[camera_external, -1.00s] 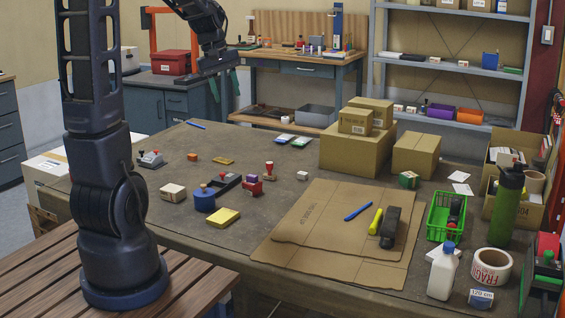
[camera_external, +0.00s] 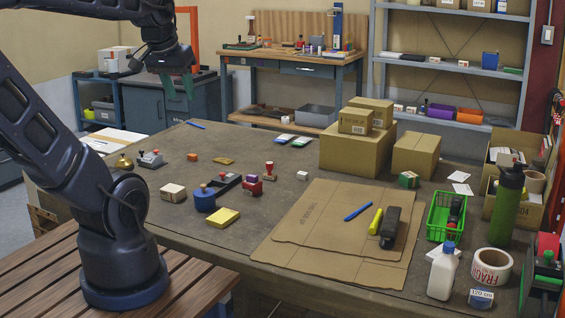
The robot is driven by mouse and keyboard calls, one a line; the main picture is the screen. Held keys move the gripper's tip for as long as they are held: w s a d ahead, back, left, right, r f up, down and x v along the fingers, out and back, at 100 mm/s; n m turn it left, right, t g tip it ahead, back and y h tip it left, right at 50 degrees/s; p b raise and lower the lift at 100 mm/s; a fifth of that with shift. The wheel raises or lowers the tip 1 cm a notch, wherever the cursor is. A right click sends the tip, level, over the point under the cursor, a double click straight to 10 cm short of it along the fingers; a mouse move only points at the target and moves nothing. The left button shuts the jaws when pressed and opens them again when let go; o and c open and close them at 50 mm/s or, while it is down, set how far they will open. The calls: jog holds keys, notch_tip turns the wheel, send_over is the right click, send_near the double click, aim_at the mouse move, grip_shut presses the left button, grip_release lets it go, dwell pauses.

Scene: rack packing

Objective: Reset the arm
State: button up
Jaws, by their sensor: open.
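My gripper (camera_external: 177,86) shows at the upper left of the external view, with green fingers pointing down. It is open, and nothing shows between the fingers. It is raised well above the far left part of the worktable (camera_external: 262,202), apart from everything on it. My arm rises from its base on the slatted wooden platform (camera_external: 50,275), leans left, and its upper link runs out of the picture before coming back in at the top.
Stamps, a blue round pot (camera_external: 204,200) and a yellow block (camera_external: 223,217) lie on the table's left. Cardboard boxes (camera_external: 355,151) stand at the back. Flat cardboard (camera_external: 330,262), a green basket (camera_external: 433,218), a green bottle (camera_external: 505,205) and a white bottle (camera_external: 442,273) occupy the right.

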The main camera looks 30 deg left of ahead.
jog(key=shift+s+f, duration=0.1)
jog(key=shift+s, duration=0.45)
